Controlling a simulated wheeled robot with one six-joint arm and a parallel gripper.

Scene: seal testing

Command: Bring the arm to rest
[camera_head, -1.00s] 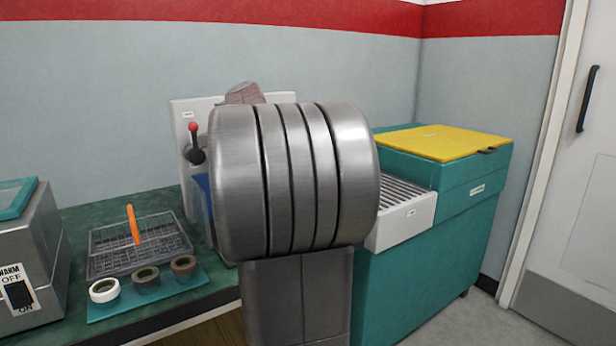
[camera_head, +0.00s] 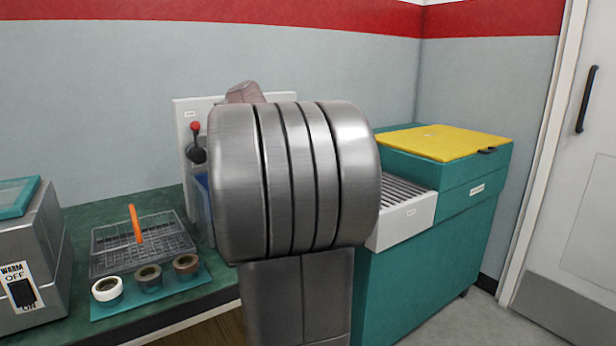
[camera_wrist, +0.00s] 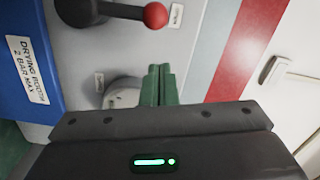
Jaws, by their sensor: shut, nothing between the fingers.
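My gripper (camera_wrist: 160,72) shows in the wrist view as two green fingers side by side, shut with nothing between them. Beyond the fingers is a pale panel (camera_wrist: 200,50) with a red-ball lever (camera_wrist: 155,15) and a round grey fitting (camera_wrist: 122,96). The fingertips overlap the panel in the picture; I cannot tell how far off it is. In the head view my own silver arm fills the middle and hides the gripper. The panel (camera_head: 184,118) and its red-ball lever (camera_head: 196,127) show at the arm's left edge.
A wire basket (camera_head: 110,262) with an orange handle and a teal tray (camera_head: 105,309) of three rings stand on the green bench (camera_head: 120,208). A switch box (camera_head: 38,235) is at left. A teal machine (camera_head: 440,260) with a yellow lid (camera_head: 440,141) stands at right. A blue labelled part (camera_wrist: 45,95) is close.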

